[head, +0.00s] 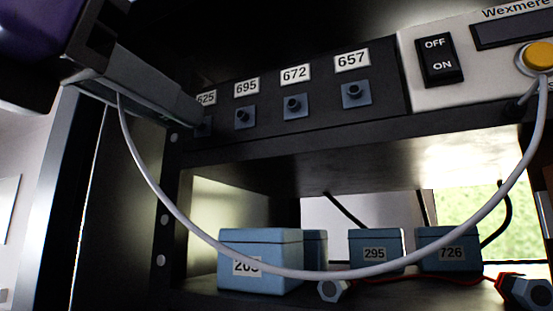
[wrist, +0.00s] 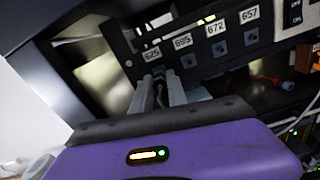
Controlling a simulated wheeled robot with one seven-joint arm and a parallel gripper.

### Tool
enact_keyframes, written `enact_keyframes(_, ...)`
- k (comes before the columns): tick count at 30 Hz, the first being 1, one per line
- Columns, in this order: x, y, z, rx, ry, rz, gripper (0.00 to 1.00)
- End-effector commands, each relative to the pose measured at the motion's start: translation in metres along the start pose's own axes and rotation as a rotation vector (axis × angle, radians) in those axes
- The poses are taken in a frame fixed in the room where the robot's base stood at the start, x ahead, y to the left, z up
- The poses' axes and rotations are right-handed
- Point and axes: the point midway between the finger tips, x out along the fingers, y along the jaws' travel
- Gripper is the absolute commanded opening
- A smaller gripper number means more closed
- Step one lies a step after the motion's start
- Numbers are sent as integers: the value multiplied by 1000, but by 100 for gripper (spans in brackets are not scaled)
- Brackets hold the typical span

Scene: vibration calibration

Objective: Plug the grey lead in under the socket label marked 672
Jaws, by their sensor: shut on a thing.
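My gripper (head: 180,105) comes in from the upper left in the head view. Its fingers also show in the wrist view (wrist: 165,88), in front of the 625 end of the socket row. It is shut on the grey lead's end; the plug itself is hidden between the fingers. The grey lead (head: 300,273) hangs in a long loop from my gripper to the panel at right. The 672 label (head: 295,74) is above an empty socket (head: 295,106), right of my fingertips; it also shows in the wrist view (wrist: 221,47).
Sockets under 695 (head: 244,117) and 657 (head: 355,94) flank it and look empty. My fingers partly cover the 625 label (head: 206,98). A white panel has an OFF/ON switch (head: 438,60) and yellow button (head: 540,55). Blue boxes (head: 374,248) stand on the shelf below.

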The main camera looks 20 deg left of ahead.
Motion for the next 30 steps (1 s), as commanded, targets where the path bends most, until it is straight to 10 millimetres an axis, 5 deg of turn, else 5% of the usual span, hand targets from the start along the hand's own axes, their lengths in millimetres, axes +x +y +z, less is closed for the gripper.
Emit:
enact_keyframes(18,-32,0,0,1,0,2,0)
enact_keyframes(30,-34,-1,0,1,0,0,0)
